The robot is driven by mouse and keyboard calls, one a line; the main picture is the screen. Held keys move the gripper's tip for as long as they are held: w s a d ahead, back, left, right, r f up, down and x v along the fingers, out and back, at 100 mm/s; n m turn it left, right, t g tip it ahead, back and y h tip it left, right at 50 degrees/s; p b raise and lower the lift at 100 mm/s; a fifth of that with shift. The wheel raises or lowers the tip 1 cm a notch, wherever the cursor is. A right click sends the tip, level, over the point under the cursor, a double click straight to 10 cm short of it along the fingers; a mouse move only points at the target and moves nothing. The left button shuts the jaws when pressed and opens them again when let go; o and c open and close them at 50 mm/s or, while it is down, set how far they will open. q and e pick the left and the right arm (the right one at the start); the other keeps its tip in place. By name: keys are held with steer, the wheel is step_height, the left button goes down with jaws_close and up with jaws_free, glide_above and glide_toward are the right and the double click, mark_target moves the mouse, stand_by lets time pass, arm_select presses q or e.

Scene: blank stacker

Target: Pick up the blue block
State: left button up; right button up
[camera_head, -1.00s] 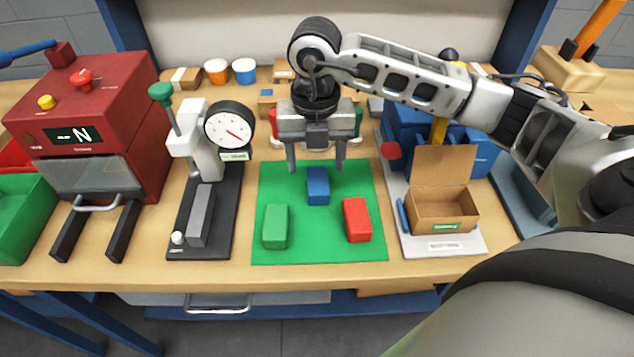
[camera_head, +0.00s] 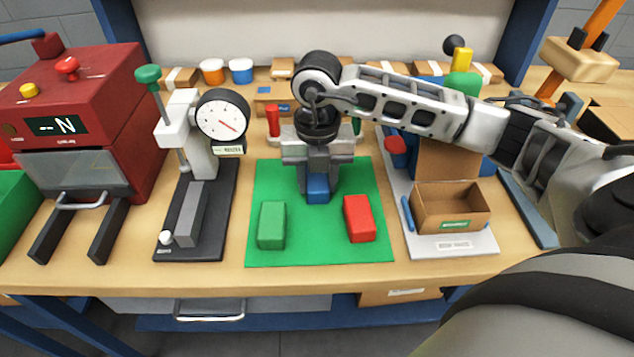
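The blue block (camera_head: 318,190) stands on the green mat (camera_head: 345,255) near its back middle. My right gripper (camera_head: 318,187) points down over it, one finger on each side. The fingers look closed against the block's sides, and the block's upper part is partly hidden by the gripper. The block appears to rest on the mat. My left gripper is not in view.
A green block (camera_head: 272,225) lies front left on the mat and a red block (camera_head: 359,219) front right. A dial gauge stand (camera_head: 222,118) and a red machine (camera_head: 85,110) stand to the left. An open cardboard box (camera_head: 450,210) is to the right.

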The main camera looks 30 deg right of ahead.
steer(key=c, duration=0.4)
steer(key=shift+r, duration=0.15)
